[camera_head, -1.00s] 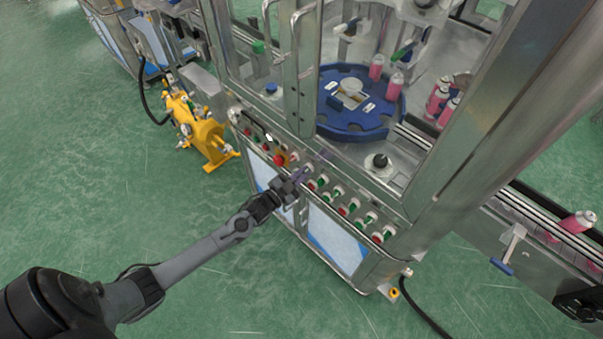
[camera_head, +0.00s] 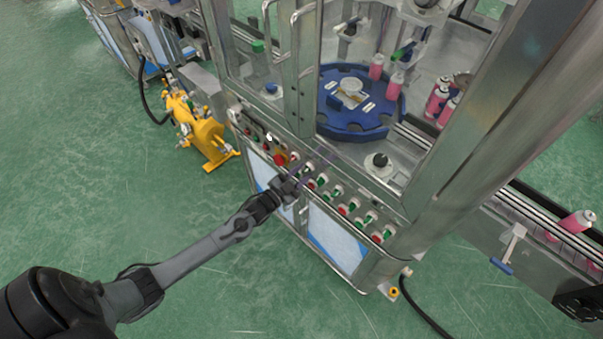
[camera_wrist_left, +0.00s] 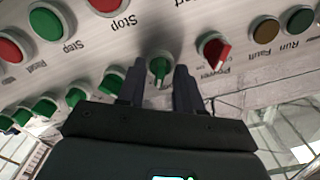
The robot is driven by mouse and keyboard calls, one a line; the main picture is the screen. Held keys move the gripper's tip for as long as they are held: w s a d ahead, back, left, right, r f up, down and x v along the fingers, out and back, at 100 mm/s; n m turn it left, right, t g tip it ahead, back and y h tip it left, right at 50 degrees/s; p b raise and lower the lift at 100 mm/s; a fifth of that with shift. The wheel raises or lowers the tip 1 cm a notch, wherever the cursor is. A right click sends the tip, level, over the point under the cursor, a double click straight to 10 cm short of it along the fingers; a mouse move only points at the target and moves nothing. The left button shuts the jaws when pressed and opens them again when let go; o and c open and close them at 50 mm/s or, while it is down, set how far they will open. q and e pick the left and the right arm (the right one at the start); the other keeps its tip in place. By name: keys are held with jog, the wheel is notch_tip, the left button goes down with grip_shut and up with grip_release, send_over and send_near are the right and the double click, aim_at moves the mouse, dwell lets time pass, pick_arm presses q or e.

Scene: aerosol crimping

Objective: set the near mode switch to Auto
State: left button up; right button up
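A green-handled selector switch (camera_wrist_left: 160,68) shows in the left wrist view on the grey control panel, its handle roughly upright in the picture. Its label is hidden, so I cannot read its setting. My left gripper (camera_wrist_left: 159,84) is open, with one finger on each side of this switch and small gaps visible. Whether the fingers reach around the handle is unclear. In the head view the left gripper (camera_head: 290,185) is at the panel's front and covers part of the switch row. My right gripper is not in view.
A red switch labelled Power (camera_wrist_left: 214,50) is close on the right. A red Stop button (camera_wrist_left: 107,4) is above left, and several green switches (camera_wrist_left: 45,110) line the left. In the head view, yellow equipment (camera_head: 205,135) stands left of the machine; green floor is open in front.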

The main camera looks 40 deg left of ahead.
pick_arm(q)
jog(key=s, duration=1)
jog(key=shift+s+a+p, duration=0.3)
jog(key=shift+a+p, duration=0.1)
jog(key=shift+p, duration=0.05)
jog(key=s+d+r+n+g, duration=0.2)
jog(key=s+d+g, duration=0.1)
jog(key=d, duration=0.4)
jog(key=s+d+r+n+g, duration=0.2)
jog(key=s+d+r, duration=0.1)
jog(key=d, duration=0.3)
jog(key=s+d+r+n+g, duration=0.1)
jog(key=s+d+g, duration=0.1)
jog(key=s+g, duration=0.8)
notch_tip(320, 180, up, 27)
jog(key=s+y+p, duration=0.1)
jog(key=s+p, duration=0.1)
jog(key=p, duration=2.5)
jog(key=shift+s+a+f+t, duration=0.2)
jog(key=shift+s+a+t, duration=0.05)
jog(key=shift+a+t, duration=0.1)
